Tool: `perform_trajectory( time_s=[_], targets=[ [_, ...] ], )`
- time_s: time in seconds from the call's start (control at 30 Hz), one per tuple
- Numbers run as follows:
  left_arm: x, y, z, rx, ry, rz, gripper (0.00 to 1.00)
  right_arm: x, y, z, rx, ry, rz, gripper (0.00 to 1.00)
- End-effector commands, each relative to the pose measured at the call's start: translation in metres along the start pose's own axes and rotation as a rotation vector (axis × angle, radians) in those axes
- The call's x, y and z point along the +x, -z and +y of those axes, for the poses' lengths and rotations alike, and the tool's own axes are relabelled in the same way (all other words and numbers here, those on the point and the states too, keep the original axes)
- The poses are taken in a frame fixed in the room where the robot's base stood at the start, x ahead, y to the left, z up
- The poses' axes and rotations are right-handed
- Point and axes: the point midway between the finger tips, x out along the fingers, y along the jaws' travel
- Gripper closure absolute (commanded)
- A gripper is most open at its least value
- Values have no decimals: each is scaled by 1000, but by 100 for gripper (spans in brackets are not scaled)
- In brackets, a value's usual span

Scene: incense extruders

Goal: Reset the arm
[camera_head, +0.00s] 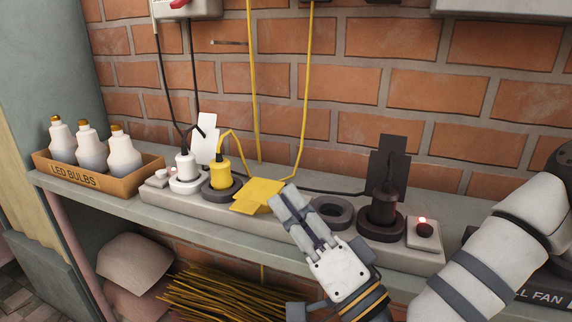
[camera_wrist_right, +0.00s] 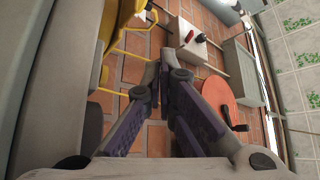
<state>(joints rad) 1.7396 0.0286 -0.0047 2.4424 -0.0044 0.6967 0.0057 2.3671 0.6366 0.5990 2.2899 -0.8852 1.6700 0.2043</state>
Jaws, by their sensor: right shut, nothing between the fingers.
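My right gripper (camera_head: 284,200) is shut and empty. It reaches in from the lower right over the front of a long white socket strip (camera_head: 288,228). Its fingertips are by the lower right edge of a yellow tag (camera_head: 258,194); I cannot tell whether they touch it. In the right wrist view its fingers (camera_wrist_right: 160,68) meet at the tips, with nothing between them. My left gripper is not in view.
A white plug (camera_head: 184,166), a yellow plug (camera_head: 220,174) and a black plug (camera_head: 384,208) stand on the strip. An empty round socket (camera_head: 332,211) lies between the yellow and black plugs. A box of LED bulbs (camera_head: 95,181) stands left. Yellow cables hang behind.

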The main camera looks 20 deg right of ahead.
Motion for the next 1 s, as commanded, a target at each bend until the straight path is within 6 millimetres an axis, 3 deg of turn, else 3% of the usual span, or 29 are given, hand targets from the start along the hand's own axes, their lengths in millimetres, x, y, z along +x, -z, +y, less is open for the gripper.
perform_trajectory(
  time_s=[0.2,0.3,0.47,0.57,0.63,0.67,0.73,0.8,0.87,0.9,1.0],
  targets=[
    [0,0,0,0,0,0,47,-55,0,0,3,-3,0,100],
    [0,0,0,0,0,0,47,-69,0,0,1,-2,0,100],
    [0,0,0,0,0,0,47,-76,0,0,1,0,0,100],
    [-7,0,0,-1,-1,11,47,-80,-18,6,-10,-56,-79,100],
    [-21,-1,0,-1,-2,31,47,-96,-53,21,-35,-171,-242,100],
    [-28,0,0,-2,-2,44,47,-109,-71,29,-48,-237,-336,100],
    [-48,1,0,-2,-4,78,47,-156,-114,48,-81,-410,-584,100],
    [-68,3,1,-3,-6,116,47,-217,-141,60,-116,-581,-827,100],
    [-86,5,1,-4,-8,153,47,-274,-151,64,-145,-726,-1025,100],
    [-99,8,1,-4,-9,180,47,-312,-150,62,-165,-821,-1148,100],
    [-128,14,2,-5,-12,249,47,-395,-130,50,-213,-1043,-1400,100]
  ],
)
